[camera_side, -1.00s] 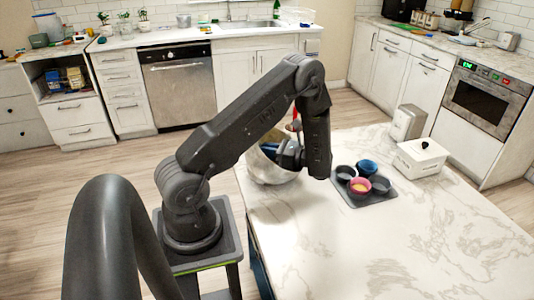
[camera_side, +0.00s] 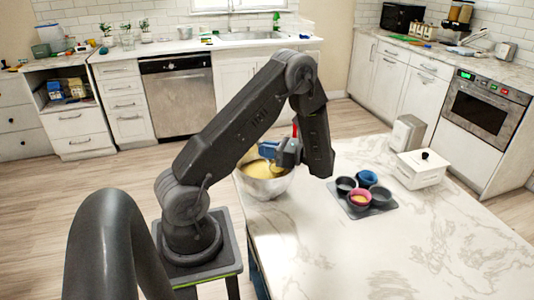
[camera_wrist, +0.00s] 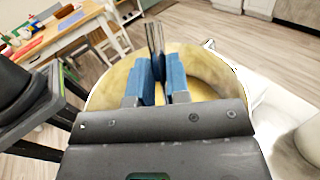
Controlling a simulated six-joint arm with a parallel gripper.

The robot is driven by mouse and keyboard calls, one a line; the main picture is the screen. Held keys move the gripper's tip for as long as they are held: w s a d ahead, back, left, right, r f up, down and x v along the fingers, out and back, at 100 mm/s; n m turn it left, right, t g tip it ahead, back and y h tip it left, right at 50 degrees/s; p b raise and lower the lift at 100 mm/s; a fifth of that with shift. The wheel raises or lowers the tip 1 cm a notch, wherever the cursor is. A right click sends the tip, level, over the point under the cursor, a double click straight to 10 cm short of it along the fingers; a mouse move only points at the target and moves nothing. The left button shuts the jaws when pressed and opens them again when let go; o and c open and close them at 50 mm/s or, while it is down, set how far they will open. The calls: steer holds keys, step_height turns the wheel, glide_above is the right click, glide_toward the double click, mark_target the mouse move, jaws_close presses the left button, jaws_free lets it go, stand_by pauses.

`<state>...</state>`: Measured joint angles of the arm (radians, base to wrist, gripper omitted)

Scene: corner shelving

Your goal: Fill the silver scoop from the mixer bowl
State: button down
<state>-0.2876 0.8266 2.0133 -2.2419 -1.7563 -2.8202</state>
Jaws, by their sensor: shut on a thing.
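The silver mixer bowl (camera_side: 262,191) stands at the left edge of the marble island, with yellow batter (camera_side: 258,171) in it. In the wrist view the bowl's yellow inside (camera_wrist: 210,65) lies beyond and below the fingers. My gripper (camera_side: 268,150), with blue fingers, is over the bowl's rim. In the wrist view my gripper (camera_wrist: 163,70) is shut on a narrow metallic piece, the silver scoop's handle (camera_wrist: 155,36), which sticks up between the fingers. The scoop's head is not clearly visible, so I cannot tell whether it holds batter.
To the right is a grey tray (camera_side: 352,212) with several cups; the pink cup (camera_side: 359,198) has yellow in it. A white box (camera_side: 420,170) and a grey canister (camera_side: 407,133) stand behind it. The island's front right is clear.

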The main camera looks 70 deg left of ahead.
step_height(320, 180, up, 7)
stand_by(1.3)
stand_by(0.5)
